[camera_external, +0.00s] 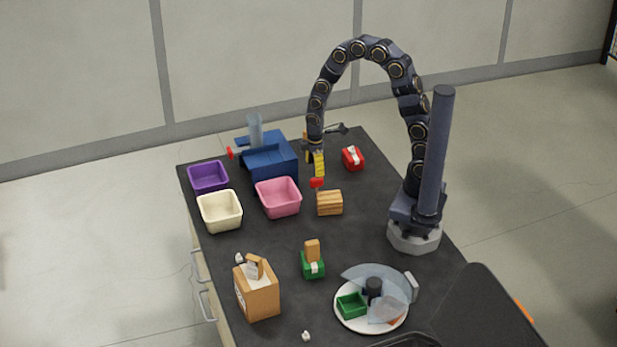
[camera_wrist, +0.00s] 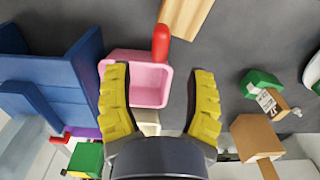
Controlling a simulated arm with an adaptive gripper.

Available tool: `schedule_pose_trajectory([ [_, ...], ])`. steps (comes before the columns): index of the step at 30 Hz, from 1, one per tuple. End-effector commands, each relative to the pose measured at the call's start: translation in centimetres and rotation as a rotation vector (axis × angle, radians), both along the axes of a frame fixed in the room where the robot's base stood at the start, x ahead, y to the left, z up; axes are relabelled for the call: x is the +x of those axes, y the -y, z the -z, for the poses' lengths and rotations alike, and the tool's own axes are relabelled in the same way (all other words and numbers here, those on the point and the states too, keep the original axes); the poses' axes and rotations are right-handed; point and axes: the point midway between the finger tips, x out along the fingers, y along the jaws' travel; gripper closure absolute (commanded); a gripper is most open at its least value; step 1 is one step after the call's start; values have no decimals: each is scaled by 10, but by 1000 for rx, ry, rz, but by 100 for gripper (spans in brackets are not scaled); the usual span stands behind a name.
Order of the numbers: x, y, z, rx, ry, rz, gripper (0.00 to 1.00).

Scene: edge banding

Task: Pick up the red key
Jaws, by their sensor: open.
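A red, rounded, elongated piece (camera_external: 316,183), which looks like the red key, is beside a wooden block (camera_external: 330,203) and the pink bin (camera_external: 278,197). In the wrist view the red piece (camera_wrist: 161,42) lies just beyond my fingertips, roughly midway between them. It overlaps the pink bin's edge there, and I cannot tell what it rests on. My gripper (camera_external: 317,172) points down just above the red piece. In the wrist view my gripper (camera_wrist: 160,70) has its yellow fingers spread wide with nothing between them.
A blue machine (camera_external: 268,155) with another red part (camera_external: 230,153) stands at the back left. A red box (camera_external: 352,158) is to the right. Purple (camera_external: 208,177) and cream (camera_external: 220,211) bins stand left. A green box (camera_external: 312,266) and a white plate (camera_external: 350,321) are nearer the front.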

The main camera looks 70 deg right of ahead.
Motion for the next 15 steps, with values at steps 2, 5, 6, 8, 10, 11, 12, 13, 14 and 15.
schedule_pose_trajectory([
  [2,-1,0,10,-1,-5,1,46],
  [5,-2,1,19,-1,-5,1,46],
  [6,-2,1,21,-1,-4,2,46],
  [8,-2,2,25,-1,-2,2,46],
  [10,-3,3,34,0,-4,3,46],
  [11,-4,3,39,0,-7,3,46],
  [12,-5,4,45,0,-8,3,46],
  [13,-5,5,49,0,-7,3,46],
  [14,-5,5,53,0,-4,3,46],
  [15,-4,5,59,1,-4,3,46],
])
